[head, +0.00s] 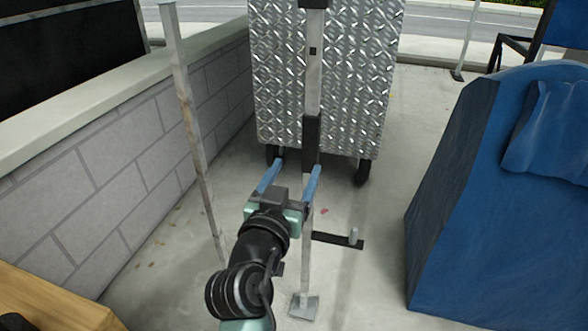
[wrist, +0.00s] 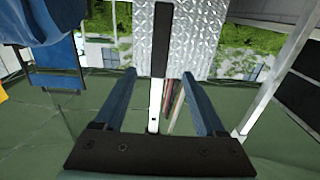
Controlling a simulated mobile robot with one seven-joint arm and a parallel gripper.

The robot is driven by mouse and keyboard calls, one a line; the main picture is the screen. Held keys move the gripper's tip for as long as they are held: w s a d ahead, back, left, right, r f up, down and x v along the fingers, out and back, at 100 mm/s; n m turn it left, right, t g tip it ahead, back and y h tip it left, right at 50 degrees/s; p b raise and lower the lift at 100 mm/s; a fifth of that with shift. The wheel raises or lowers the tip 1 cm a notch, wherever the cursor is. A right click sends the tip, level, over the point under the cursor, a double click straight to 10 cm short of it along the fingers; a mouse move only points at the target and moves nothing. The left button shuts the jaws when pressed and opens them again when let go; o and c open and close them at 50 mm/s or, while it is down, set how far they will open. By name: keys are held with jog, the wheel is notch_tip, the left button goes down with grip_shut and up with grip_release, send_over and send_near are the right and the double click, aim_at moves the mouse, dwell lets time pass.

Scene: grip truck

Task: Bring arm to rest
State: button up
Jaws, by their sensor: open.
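My gripper (head: 296,167) is open in the lower middle of the head view, its two blue fingers pointing away from me toward the cart. No object is held between the fingers. A grey upright post (head: 308,245) on a square foot plate stands beside it, and the right finger overlaps the post in the picture. In the wrist view, the open fingers (wrist: 159,75) frame a light post with a dark sleeve (wrist: 161,40). I cannot tell how far the post is from the fingertips.
A tread-plate metal cart (head: 275,75) on wheels stands ahead. A block wall (head: 130,140) and a thin pole (head: 192,130) are at left. A blue-covered object (head: 470,210) fills the right. A wooden surface (head: 45,300) shows at lower left. Bare floor (head: 385,290) lies between.

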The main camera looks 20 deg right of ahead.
dwell(0.3)
jog(key=s+a+r+n+t+y+p, duration=0.1)
jog(key=s+a+r+t+y+p, duration=0.2)
jog(key=r, duration=1)
jog(key=s+a+r+n+t+p, duration=0.1)
jog(key=a+r+t+p, duration=0.2)
jog(key=r, duration=0.9)
jog(key=s+a+r+n+t+y+p, duration=0.2)
jog(key=s+a+r+t+y, duration=0.15)
jog(key=s+r, duration=0.5)
jog(key=s+a+r+n+t+y+p, duration=0.1)
jog(key=s+a+r+n+t+y, duration=0.3)
jog(key=r, duration=0.7)
notch_tip(320, 180, up, 38)
jog(key=s+a+m+g+p, duration=0.1)
jog(key=p, duration=3.6)
jog(key=shift+s+a+p, duration=0.2)
jog(key=shift+s+p, duration=0.05)
jog(key=shift+p, duration=0.1)
